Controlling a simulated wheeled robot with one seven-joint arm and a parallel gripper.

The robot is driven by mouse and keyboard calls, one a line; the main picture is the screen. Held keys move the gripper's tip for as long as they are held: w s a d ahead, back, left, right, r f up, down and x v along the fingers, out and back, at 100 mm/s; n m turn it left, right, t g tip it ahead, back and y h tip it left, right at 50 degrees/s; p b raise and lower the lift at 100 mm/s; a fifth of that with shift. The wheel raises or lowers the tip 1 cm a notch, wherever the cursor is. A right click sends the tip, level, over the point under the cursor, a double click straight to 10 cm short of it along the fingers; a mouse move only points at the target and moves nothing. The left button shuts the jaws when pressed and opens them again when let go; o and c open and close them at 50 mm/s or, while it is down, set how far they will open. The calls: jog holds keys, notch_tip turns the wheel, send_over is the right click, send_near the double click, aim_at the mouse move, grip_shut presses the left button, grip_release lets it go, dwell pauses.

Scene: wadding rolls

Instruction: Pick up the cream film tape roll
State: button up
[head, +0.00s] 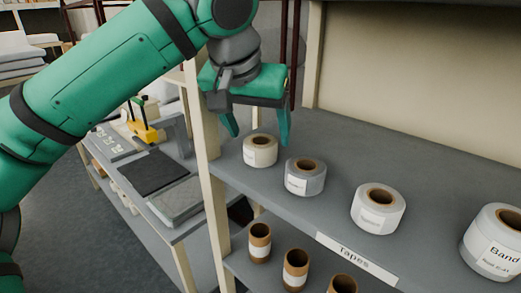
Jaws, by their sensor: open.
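The cream film tape roll (260,150) stands at the left end of the grey upper shelf, with a brown core and a small white label. My green gripper (258,137) points down over it, with its fingers spread apart and empty. In the picture one finger lies left of the roll and the other overlaps its upper right side. I cannot tell the exact height of the fingertips or whether they touch the roll.
A grey-white roll (305,177) stands close to the right of the cream roll. A white roll (378,208) and a larger labelled roll (494,241) stand further right. A wooden post (213,190) is at the left. Brown cores (260,242) stand on the lower shelf.

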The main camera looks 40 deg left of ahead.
aim_at(261, 141)
jog(key=x, duration=0.4)
jog(key=shift+a+f, duration=0.1)
jog(key=shift+f, duration=0.3)
jog(key=c, duration=1.2)
jog(key=shift+o, duration=0.2)
jog(key=shift+w+r, duration=0.1)
jog(key=shift+r, duration=0.1)
